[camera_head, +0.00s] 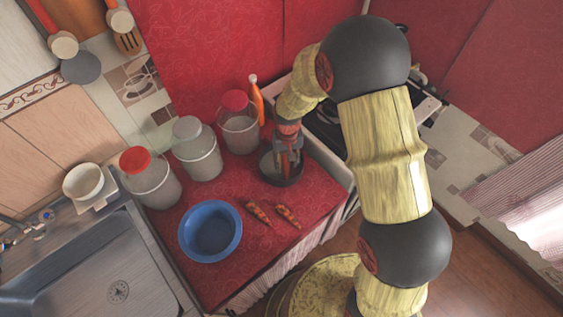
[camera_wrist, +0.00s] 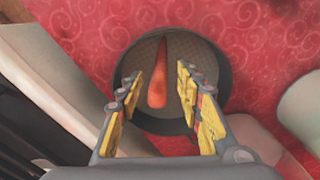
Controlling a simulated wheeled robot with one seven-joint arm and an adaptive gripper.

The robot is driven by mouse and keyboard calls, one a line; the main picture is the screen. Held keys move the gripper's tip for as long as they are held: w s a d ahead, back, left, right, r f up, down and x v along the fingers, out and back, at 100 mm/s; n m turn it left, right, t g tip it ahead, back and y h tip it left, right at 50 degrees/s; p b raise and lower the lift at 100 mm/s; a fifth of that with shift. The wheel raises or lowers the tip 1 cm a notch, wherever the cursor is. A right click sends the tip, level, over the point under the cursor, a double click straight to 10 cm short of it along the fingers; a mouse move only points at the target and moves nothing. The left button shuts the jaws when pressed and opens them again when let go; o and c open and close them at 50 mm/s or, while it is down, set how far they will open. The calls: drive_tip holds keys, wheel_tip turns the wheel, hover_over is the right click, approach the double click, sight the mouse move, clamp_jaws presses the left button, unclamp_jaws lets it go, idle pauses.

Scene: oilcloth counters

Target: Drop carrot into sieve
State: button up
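A dark round sieve (camera_head: 284,181) stands on the red counter near its right edge, and its rim and mesh floor also show in the wrist view (camera_wrist: 219,66). An orange carrot (camera_wrist: 159,74) lies inside the sieve, seen between my fingers with a gap on each side. My gripper (camera_head: 288,160) is just over the sieve, pointing down. In the wrist view its fingers (camera_wrist: 160,84) are spread apart and hold nothing. Two more carrots (camera_head: 258,213) (camera_head: 287,215) lie on the counter in front of the sieve, to the left and near its front edge.
A blue bowl (camera_head: 210,257) sits at the counter's front left. Jars with lids (camera_head: 150,180) (camera_head: 198,152) (camera_head: 239,130) line the back, with an orange bottle (camera_head: 257,102) beside them. A stove (camera_head: 325,135) adjoins on the right; a sink (camera_head: 100,270) is at the left.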

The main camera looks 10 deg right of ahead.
wheel_tip(320, 180, up, 12)
idle(0.6)
idle(0.4)
drive_tip(key=s+d+r+t, duration=0.2)
drive_tip(key=s+d+r, duration=0.3)
drive_tip(key=s+r, duration=0.6)
drive_tip(key=s+d+r+t, duration=0.3)
drive_tip(key=s+d+r, duration=0.3)
drive_tip(key=s+r, duration=0.6)
drive_tip(key=shift+m+t, duration=0.3)
drive_tip(key=shift+m, duration=0.1)
